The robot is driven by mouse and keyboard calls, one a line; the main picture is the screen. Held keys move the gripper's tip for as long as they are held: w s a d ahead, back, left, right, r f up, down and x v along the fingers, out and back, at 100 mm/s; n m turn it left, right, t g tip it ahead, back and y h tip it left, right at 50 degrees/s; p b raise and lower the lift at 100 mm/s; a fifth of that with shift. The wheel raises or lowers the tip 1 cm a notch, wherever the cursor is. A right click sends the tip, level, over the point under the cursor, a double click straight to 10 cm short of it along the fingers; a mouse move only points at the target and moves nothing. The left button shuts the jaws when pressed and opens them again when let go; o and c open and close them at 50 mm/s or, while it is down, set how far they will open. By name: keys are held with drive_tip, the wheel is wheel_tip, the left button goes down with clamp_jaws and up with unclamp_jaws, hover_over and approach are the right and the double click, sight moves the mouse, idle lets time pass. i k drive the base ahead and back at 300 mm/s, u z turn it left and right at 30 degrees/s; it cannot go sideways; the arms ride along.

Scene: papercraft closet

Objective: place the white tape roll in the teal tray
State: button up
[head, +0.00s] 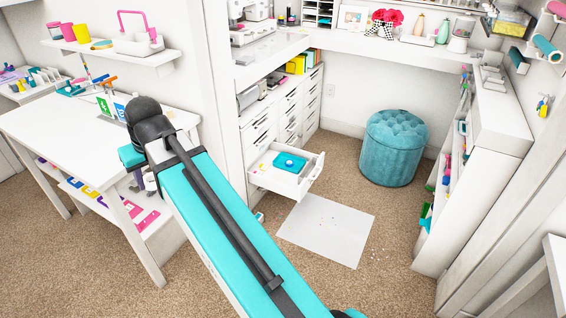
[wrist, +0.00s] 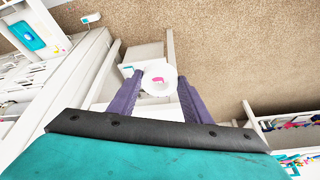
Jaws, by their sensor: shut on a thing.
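My gripper (wrist: 160,82) shows in the wrist view as two purple fingers shut on the white tape roll (wrist: 151,82). A teal tray (head: 289,163) lies inside the open white drawer, right of my arm and well apart from the gripper. A teal tray with a pale middle also shows at the top left of the wrist view (wrist: 20,32).
The open drawer (head: 299,188) juts out from the white drawer unit. A white desk (head: 50,125) with a lower shelf stands at the left, beside my gripper. A teal tufted stool (head: 392,150) and a white floor sheet (head: 327,230) are at the right. Carpet between them is free.

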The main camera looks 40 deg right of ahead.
sight(297, 167)
drive_tip(key=i, duration=0.2)
drive_tip(key=z, duration=1.7)
drive_tip(key=i, duration=1.05)
drive_tip(key=u, duration=0.4)
